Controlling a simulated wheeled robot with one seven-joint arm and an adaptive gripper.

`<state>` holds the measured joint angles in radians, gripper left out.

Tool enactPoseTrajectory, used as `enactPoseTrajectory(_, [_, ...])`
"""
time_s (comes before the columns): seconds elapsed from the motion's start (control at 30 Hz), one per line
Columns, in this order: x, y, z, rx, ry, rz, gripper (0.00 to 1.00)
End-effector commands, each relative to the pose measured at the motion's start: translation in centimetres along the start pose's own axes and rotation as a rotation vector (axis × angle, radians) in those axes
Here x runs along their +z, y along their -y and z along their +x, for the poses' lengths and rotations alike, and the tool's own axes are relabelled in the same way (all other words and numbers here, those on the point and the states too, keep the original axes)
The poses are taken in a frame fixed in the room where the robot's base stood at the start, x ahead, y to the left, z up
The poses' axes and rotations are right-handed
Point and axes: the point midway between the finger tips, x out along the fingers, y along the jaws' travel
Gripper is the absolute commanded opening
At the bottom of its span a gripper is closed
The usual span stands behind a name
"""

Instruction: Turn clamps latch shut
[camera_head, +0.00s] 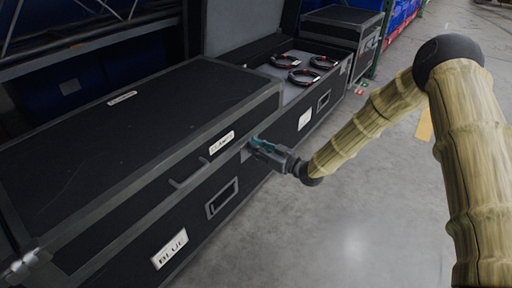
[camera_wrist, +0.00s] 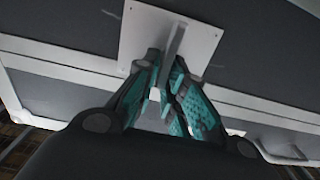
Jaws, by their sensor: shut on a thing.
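A black closed case (camera_head: 110,120) stands at the left with pale metal edging. A small white label (camera_head: 221,142) is on its lid's front; its word is hard to read. The latch (camera_wrist: 190,28) shows in the wrist view as a pale square plate with a thin upright fin. My gripper (camera_wrist: 165,82) has its teal fingers on both sides of the fin and is shut on it. In the head view my gripper (camera_head: 256,145) is at the case's front, near its right end, and covers most of the latch. The fin's exact angle to the seam cannot be told.
A second case (camera_head: 305,120) beyond it has its lid up, with several coiled black cables (camera_head: 303,76) inside. Another closed case (camera_head: 342,35) stands farther back. A white label reading BLUE (camera_head: 171,248) is low on the near case. Grey floor (camera_head: 370,215) at the right is clear.

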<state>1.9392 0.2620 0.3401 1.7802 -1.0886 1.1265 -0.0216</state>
Motion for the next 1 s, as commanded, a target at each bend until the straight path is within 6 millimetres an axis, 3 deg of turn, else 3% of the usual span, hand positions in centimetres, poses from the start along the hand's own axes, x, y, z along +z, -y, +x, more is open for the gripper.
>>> enactPoseTrajectory(0.37, [-0.3,-0.5,-0.1,0.001,0.001,0.208,0.00])
enactPoseTrajectory(1.0, [0.7,-1.9,-0.1,0.001,0.001,0.812,0.00])
